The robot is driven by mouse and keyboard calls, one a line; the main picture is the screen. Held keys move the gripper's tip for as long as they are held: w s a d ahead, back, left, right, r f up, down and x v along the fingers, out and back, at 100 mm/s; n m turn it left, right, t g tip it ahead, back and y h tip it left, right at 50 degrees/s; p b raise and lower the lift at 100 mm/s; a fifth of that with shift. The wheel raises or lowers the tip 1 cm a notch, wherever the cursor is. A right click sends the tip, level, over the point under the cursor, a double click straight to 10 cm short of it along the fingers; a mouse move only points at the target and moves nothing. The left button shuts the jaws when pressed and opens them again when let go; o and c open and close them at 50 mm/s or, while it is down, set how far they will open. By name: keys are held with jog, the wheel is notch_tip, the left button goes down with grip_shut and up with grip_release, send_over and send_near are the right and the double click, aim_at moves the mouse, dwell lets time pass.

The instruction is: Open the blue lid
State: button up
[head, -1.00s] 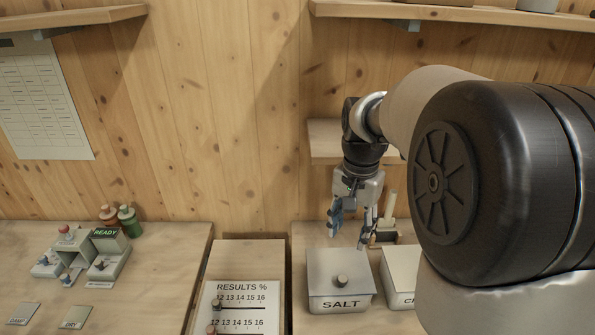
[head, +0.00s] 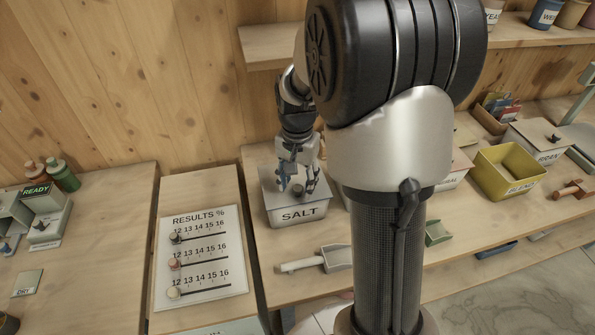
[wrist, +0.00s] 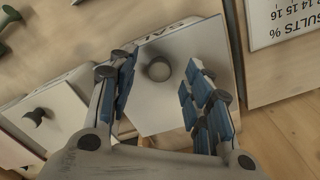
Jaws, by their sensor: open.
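No lid that is clearly blue shows in the head or wrist view. My gripper (head: 298,188) is open above the white SALT box (head: 300,216), pointing down. The pale lid (wrist: 180,98) of this box has a round knob (wrist: 159,69). In the wrist view the knob sits between the blue-padded fingers of my gripper (wrist: 158,82), with a gap on each side. In the head view the fingers partly hide the lid and knob. I cannot tell how far the fingertips are above the lid.
The RESULTS % panel (head: 198,252) lies to the left. A white scoop (head: 318,262) lies in front of the SALT box. A yellow BLEND bin (head: 508,172) and the BRAN box (head: 540,140) stand to the right. A blue cup (head: 545,14) stands on the upper shelf.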

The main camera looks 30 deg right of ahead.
jog(key=shift+f, duration=0.75)
jog(key=shift+c, duration=0.2)
grip_shut()
